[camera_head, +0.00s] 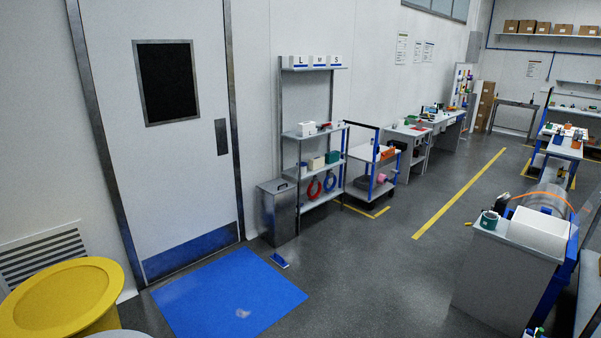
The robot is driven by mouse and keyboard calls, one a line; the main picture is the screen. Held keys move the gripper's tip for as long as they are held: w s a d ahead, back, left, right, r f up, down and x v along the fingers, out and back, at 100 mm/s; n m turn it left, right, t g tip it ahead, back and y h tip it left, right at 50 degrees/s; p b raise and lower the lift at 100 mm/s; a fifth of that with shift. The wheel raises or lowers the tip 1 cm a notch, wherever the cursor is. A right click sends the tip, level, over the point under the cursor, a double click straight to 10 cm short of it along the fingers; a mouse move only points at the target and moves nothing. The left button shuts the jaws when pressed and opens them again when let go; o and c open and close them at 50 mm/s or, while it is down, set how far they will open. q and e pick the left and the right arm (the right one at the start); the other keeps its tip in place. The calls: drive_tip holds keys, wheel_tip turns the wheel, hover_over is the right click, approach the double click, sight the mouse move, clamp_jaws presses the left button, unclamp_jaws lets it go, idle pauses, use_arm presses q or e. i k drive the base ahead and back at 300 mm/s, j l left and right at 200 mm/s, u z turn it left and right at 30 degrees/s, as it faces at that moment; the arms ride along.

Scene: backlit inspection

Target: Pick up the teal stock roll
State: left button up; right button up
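A small dark teal, roll-like thing (489,220) sits on the left end of a white-topped grey cabinet (507,270) at the right. It looks round with a pale middle, but it is too small to tell for sure that it is the teal stock roll. A white box-like block (540,232) stands to its right on the same top. Neither of my grippers is in view.
A blue mat (228,295) lies before the closed door (160,130). A yellow round container (60,300) stands at the lower left. A grey bin (277,212), shelf rack (315,165) and cart (372,170) line the wall. The floor between mat and cabinet is mostly clear.

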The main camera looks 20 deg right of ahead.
sight(488, 220)
drive_tip(key=i+l+z, duration=0.4)
drive_tip(key=i+z, duration=0.85)
drive_tip(key=i, duration=0.2)
drive_tip(key=i+j+z, duration=0.25)
drive_tip(key=i+z, duration=0.2)
